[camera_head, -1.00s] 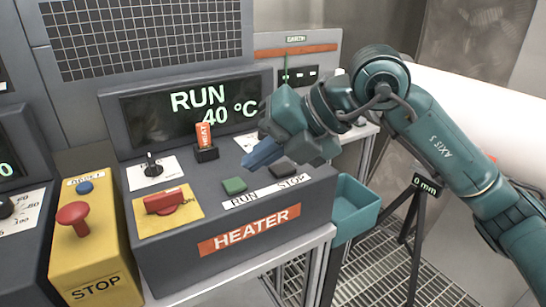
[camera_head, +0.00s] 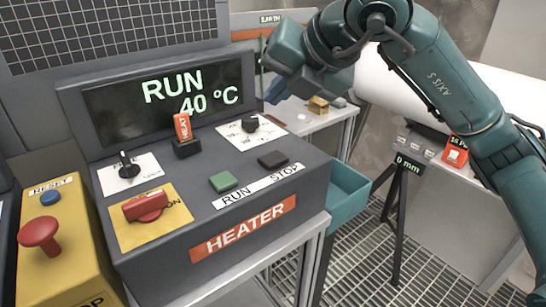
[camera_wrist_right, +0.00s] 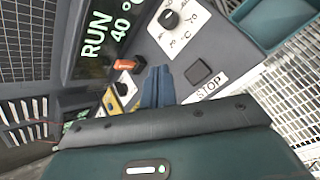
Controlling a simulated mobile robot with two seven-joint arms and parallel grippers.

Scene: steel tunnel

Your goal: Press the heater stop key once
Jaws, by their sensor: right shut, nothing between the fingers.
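The dark stop key (camera_head: 273,160) is on the heater panel (camera_head: 243,237), just above the STOP lettering and right of the green run key (camera_head: 223,181). In the right wrist view the dark square stop key (camera_wrist_right: 198,72) lies to the right of the blue fingertips. My right gripper (camera_head: 275,92) is raised above the panel's back right part, apart from the key. Its blue fingers (camera_wrist_right: 157,88) are shut with nothing between them. The heater display (camera_head: 165,103) reads RUN 40 °C. My left gripper is not in view.
A black knob (camera_head: 250,124), an orange HEAT lever (camera_head: 183,130), a toggle (camera_head: 127,164) and a red switch (camera_head: 146,206) stand on the panel. A yellow stop box (camera_head: 62,240) is at left. A teal bin (camera_head: 346,195) hangs at right.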

